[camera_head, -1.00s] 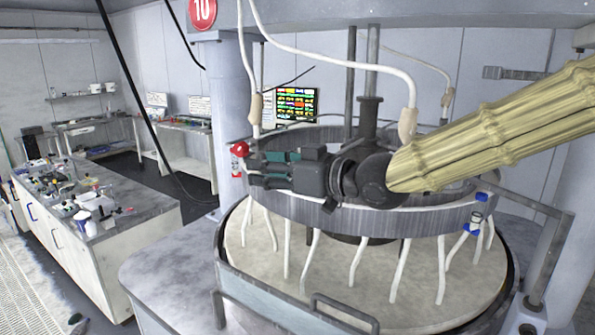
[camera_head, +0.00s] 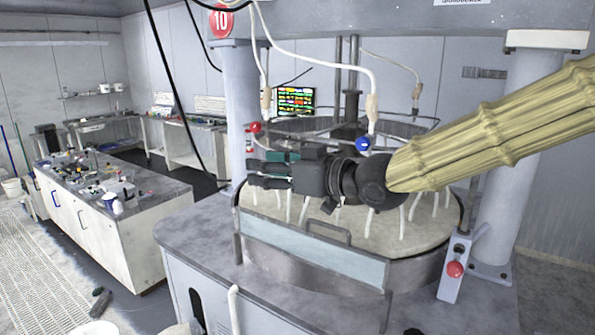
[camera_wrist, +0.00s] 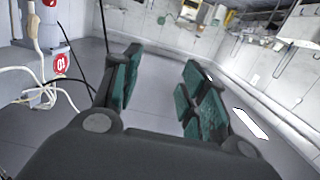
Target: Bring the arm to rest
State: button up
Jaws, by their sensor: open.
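My gripper (camera_head: 268,172) is held out in front of the polishing machine, at the end of my yellow-sleeved arm. In the head view its fingers point left and overlap the machine's ring and platen behind. In the wrist view the two green-padded fingers (camera_wrist: 158,88) stand apart with nothing between them. The gripper is open and empty. The round platen (camera_head: 385,235) lies behind and below the gripper, partly hidden by it.
A red stop button (camera_head: 455,269) sits on a post at the machine's front right. Pale columns (camera_head: 241,105) flank the machine. A cluttered bench (camera_head: 150,200) stands at left.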

jog(key=w+d+f+m+g+h+b, duration=0.1)
jog(key=d+f+m+h, duration=0.1)
jog(key=f, duration=1.1)
jog(key=w+d+f+m+h+b, duration=0.1)
jog(key=d+f+m+h+b, duration=0.1)
jog(key=f, duration=1.1)
jog(key=s+d+f+m+g+h+b, duration=0.1)
jog(key=s+d+f, duration=0.1)
jog(key=f, duration=0.6)
jog(key=s+d+f+m+h, duration=0.1)
jog(key=s+d+f+m, duration=0.15)
jog(key=f, duration=0.55)
jog(key=s+d+f+m+g+h+b, duration=0.1)
jog(key=s+d+f, duration=0.15)
jog(key=f, duration=0.65)
jog(key=s+d+f+m+g+h+b, duration=0.15)
jog(key=s+d+f, duration=0.25)
jog(key=s+f, duration=0.4)
jog(key=s+d+f+g+h+b, duration=0.15)
jog(key=s+d+f, duration=0.25)
jog(key=s+f, duration=0.5)
jog(key=s+d+f+g+h, duration=0.1)
jog(key=s+d+f+h, duration=0.1)
jog(key=s+d+f, duration=0.2)
jog(key=s+d+f+m+g+h+b, duration=0.1)
jog(key=s+d+f+g+h, duration=0.1)
jog(key=s+d+f, duration=0.3)
jog(key=shift+s+f+m, duration=0.3)
jog(key=shift+s+f, duration=1.2)
jog(key=shift+s, duration=0.95)
